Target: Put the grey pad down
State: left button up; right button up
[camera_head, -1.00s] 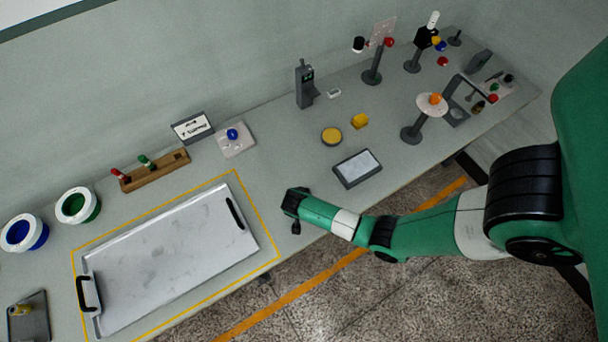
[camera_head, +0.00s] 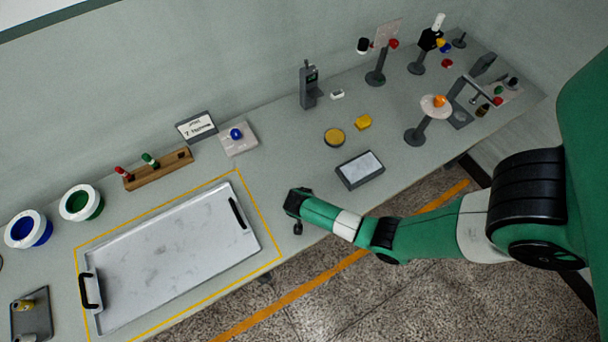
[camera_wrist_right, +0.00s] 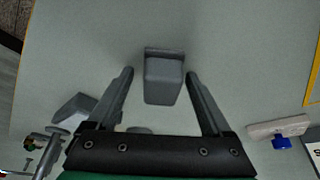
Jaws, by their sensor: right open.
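In the right wrist view a plain grey block (camera_wrist_right: 163,80) with a darker edge lies between and beyond the fingers of my right gripper (camera_wrist_right: 160,85). The fingers are spread, with a gap on each side of the block. I cannot tell for sure that this block is the grey pad, or how far it is from the table. In the head view my right gripper (camera_head: 296,205) is over the table near its front edge, just right of the tray. Its fingers are too small to make out there. My left gripper is not in view.
A silver tray (camera_head: 170,255) lies inside a yellow outline. A grey screen device (camera_head: 360,169), a yellow disc (camera_head: 334,137) and a yellow cube (camera_head: 363,122) lie to the right. Several stands crowd the right end. Bare table (camera_head: 270,170) shows behind the gripper.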

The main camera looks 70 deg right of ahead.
jog(key=p+v, duration=0.4)
jog(key=v, duration=0.8)
jog(key=shift+p, duration=0.4)
jog(key=shift+r, duration=0.1)
